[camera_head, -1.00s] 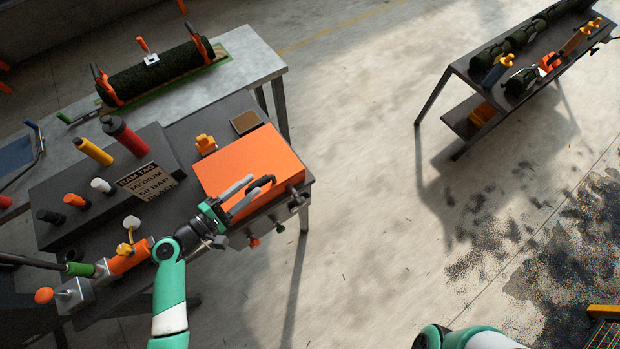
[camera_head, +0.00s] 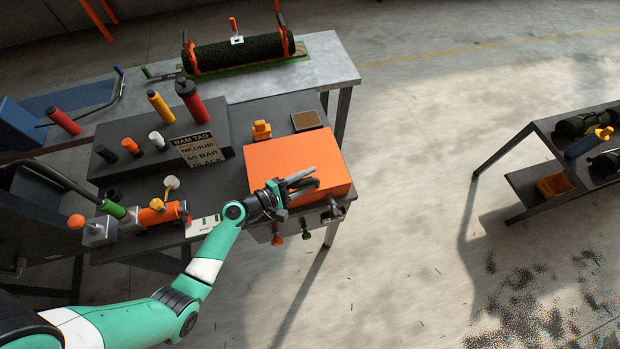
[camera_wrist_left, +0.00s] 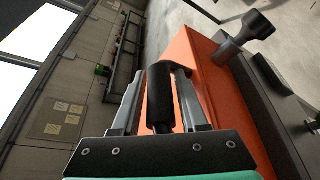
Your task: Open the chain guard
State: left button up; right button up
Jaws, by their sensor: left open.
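An orange box-shaped cover (camera_head: 310,150), which looks to be the chain guard, lies flat on the dark bench in the head view. Its orange side also fills the middle right of the left wrist view (camera_wrist_left: 202,62). My left gripper (camera_head: 304,180) is at the front edge of this cover. In the left wrist view the fingers are apart, one on each side of a black cylindrical bar (camera_wrist_left: 161,95) that looks like a handle. Whether the fingers touch the bar cannot be told. My right gripper is not in view.
A sign block (camera_head: 200,150) and several coloured cylinders stand left of the cover. Dark and red knobs (camera_head: 305,235) hang below its front edge. A turf roll (camera_head: 240,55) lies on the bench behind. Another table (camera_head: 540,185) stands right, with open floor between.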

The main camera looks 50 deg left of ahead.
pick_arm(q)
jog(key=shift+w+d+f, duration=0.1)
jog(key=shift+w, duration=0.25)
grip_shut()
dwell(1.2)
